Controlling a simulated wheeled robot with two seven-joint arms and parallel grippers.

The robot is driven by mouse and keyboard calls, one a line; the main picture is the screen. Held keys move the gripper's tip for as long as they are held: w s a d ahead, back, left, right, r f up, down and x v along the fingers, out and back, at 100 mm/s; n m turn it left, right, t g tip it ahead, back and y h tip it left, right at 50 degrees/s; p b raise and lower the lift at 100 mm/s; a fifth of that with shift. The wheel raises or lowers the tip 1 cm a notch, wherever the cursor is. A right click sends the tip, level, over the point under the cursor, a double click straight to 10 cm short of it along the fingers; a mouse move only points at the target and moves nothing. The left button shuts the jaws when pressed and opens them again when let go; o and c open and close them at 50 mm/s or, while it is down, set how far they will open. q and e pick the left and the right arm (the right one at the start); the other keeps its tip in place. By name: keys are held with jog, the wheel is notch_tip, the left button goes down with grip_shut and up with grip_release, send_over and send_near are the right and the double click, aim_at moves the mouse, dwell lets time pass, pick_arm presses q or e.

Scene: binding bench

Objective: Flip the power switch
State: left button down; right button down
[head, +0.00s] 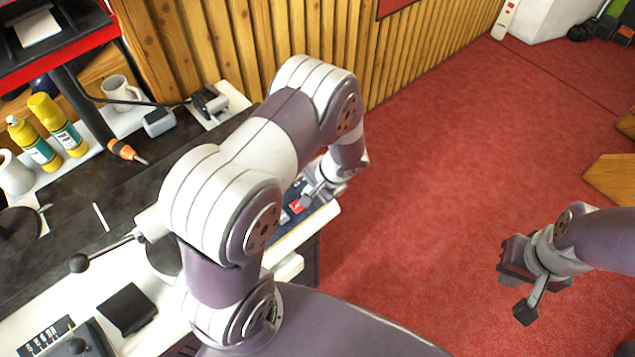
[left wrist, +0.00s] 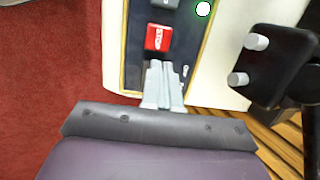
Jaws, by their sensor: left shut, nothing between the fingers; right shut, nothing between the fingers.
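A dark control panel (left wrist: 132,60) with a light border carries a red switch or button (left wrist: 155,38) with white lettering. A dark grey control (left wrist: 164,4) sits beyond it, and a round green light (left wrist: 203,8) glows beside it. No label I can read names the power switch. My left gripper (left wrist: 155,68) is shut and empty, its fingertips just short of the red part; contact is unclear. In the head view the left gripper (head: 308,197) is over the panel, with the red part (head: 297,205) partly visible. My right gripper (head: 526,300) is shut and empty over the red floor.
A black block with two pale pegs (left wrist: 270,65) stands close to the right of the left gripper. Yellow bottles (head: 58,130), a mug (head: 122,93) and an orange-handled tool (head: 123,150) are on the bench. The red floor (head: 420,200) is open.

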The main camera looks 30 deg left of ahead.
pick_arm(q)
jog(key=shift+a+f, duration=0.15)
jog(key=shift+f, duration=0.15)
jog(key=shift+f+b, duration=0.3)
jog(key=shift+b, duration=0.1)
jog(key=shift+s+a, duration=0.1)
jog(key=shift+s+r, duration=0.1)
jog(key=shift+r, duration=0.05)
jog(key=shift+w+d+r, duration=0.15)
jog(key=shift+w+d, duration=0.2)
jog(key=shift+w, duration=0.45)
